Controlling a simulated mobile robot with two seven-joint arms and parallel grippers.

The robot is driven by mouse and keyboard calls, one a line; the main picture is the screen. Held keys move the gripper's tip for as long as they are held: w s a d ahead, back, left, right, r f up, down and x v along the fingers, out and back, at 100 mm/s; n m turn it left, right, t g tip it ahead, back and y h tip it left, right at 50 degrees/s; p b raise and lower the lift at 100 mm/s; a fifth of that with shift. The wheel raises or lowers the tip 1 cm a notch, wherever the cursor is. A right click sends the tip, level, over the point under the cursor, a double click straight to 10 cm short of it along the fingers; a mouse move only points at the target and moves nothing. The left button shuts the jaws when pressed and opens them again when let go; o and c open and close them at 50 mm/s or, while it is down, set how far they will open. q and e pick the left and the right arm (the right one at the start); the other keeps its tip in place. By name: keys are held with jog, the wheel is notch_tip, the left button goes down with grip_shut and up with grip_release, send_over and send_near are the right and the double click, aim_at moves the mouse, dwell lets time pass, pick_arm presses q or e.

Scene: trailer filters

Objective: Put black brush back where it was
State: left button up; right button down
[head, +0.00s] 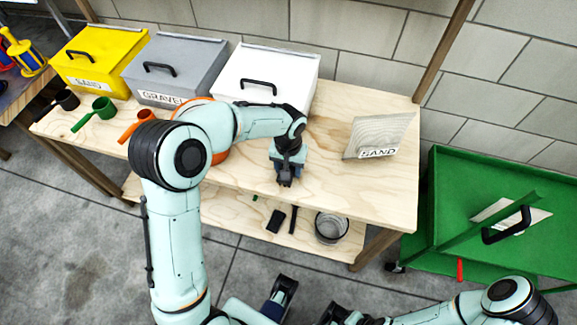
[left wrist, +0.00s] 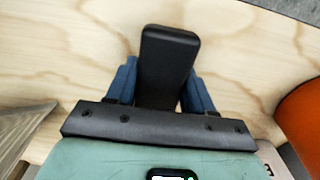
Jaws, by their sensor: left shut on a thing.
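My left gripper (head: 285,180) hangs over the wooden table, near its front edge. In the left wrist view, its blue fingers (left wrist: 160,90) are shut on the black brush (left wrist: 168,60), a dark rounded block above the wood. In the head view, only a small dark piece shows at the fingertips, so the brush's lower part cannot be made out. My right arm comes in at the bottom right; its gripper (head: 305,305) is low at the bottom edge, and its finger gap is unclear.
Yellow (head: 95,62), grey (head: 172,70) and white (head: 265,78) bins line the table's back. Black, green (head: 95,113) and orange scoops lie in front. A sand-labelled filter panel (head: 379,136) stands right. The lower shelf holds a round sieve (head: 332,228). A green cart (head: 470,180) is right.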

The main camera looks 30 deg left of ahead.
pick_arm(q)
jog(key=o, duration=1)
jog(key=shift+f, duration=0.1)
jog(key=shift+r, duration=0.35)
notch_tip(320, 180, up, 12)
jog(key=p, duration=0.2)
jog(key=shift+f, duration=0.15)
jog(key=shift+s, duration=0.1)
